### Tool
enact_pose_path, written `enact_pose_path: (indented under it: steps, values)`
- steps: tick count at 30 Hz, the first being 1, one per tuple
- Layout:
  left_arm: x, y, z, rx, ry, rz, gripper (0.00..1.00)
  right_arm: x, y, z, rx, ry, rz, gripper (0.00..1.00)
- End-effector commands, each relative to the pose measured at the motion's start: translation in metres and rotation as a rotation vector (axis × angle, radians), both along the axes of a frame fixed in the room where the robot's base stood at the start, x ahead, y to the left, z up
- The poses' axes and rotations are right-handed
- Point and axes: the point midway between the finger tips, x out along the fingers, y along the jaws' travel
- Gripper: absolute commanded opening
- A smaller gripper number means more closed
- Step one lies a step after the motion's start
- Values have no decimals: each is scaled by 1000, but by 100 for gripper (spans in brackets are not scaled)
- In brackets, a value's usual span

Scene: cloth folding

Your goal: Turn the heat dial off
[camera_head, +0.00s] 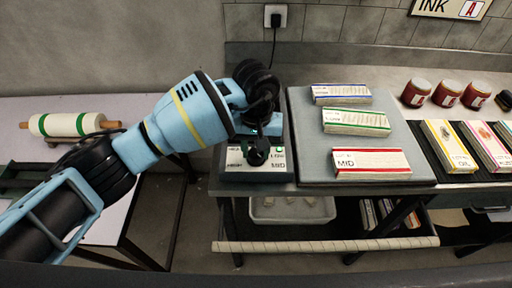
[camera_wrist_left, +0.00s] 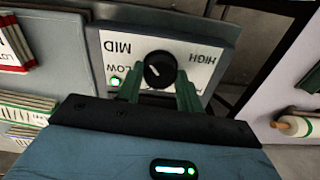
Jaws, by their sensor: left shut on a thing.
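The heat dial (camera_wrist_left: 159,69) is a round black knob with a white mark on a pale control panel (camera_wrist_left: 192,71). In the left wrist view the panel reads MID, HIGH and LOW, and a small green light glows beside LOW. The mark points toward the LOW side; its exact setting is hard to tell. My left gripper (camera_wrist_left: 160,78) has its two green fingers on either side of the dial, shut on it. In the head view the panel (camera_head: 233,158) is at the table's left end, partly covered by my left arm. My right gripper is not in view.
A grey board (camera_head: 312,155) beside the panel holds several labelled packs, including a red MID pack (camera_head: 371,162). Red jars (camera_head: 447,93) stand at the back right. A rolling pin (camera_head: 66,124) lies on the left table. A white bin (camera_head: 292,211) sits below.

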Motion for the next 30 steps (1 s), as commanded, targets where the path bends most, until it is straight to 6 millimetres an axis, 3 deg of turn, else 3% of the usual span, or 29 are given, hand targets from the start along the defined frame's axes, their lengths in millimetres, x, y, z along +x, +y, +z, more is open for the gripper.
enact_pose_path:
  steps: [14,30]
  values:
    - [1,1,1,2,-2,120,13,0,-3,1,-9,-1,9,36]
    - [1,1,3,0,-5,603,13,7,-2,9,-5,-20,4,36]
